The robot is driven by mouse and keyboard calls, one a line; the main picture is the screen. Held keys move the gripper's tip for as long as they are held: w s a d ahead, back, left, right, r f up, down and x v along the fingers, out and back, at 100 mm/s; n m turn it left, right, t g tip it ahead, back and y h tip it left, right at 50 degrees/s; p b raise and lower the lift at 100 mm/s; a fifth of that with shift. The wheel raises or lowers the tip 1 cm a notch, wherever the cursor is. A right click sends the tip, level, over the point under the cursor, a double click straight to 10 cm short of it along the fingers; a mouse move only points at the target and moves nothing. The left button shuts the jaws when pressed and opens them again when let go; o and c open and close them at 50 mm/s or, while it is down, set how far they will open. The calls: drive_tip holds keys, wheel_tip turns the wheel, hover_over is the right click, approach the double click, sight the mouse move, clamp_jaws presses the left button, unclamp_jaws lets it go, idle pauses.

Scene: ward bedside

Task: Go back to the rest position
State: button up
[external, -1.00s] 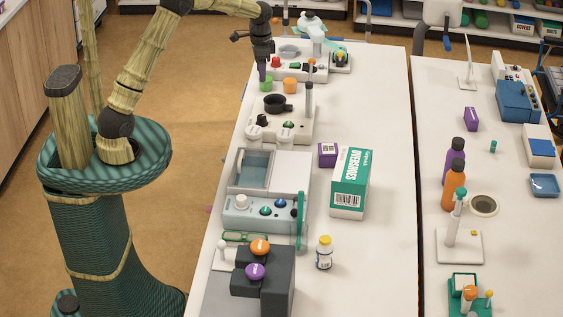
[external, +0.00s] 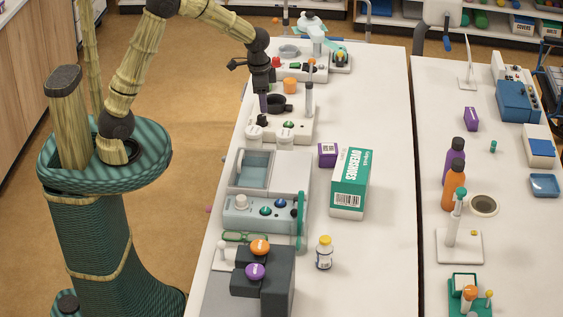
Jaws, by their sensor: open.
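My gripper (external: 264,108) points down at the left edge of the white table, in front of the device with the black ring holder (external: 277,103). Its jaws are open and I see nothing between them. The fingertips are small and dark against the device, so I cannot tell whether they touch it. My arm (external: 205,15) reaches from my base on the left over to the table. The green cup seen earlier is hidden behind my gripper.
An orange cup (external: 290,86) stands behind the ring device. Nearer are a clear-lidded machine (external: 265,212), a green-and-white box (external: 351,183), a small bottle (external: 324,253) and a dark stepped block (external: 265,281) with orange and purple knobs. The table's right strip is clear.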

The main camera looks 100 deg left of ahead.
drive_tip(key=s+d+f+t, duration=0.1)
drive_tip(key=s+d, duration=0.4)
drive_tip(key=d, duration=0.5)
drive_tip(key=s+d+f+m, duration=0.1)
drive_tip(key=s+d, duration=0.5)
drive_tip(key=d, duration=0.5)
drive_tip(key=shift+s+m+t+h, duration=0.2)
drive_tip(key=shift+m+t+h, duration=0.1)
drive_tip(key=shift+t, duration=0.1)
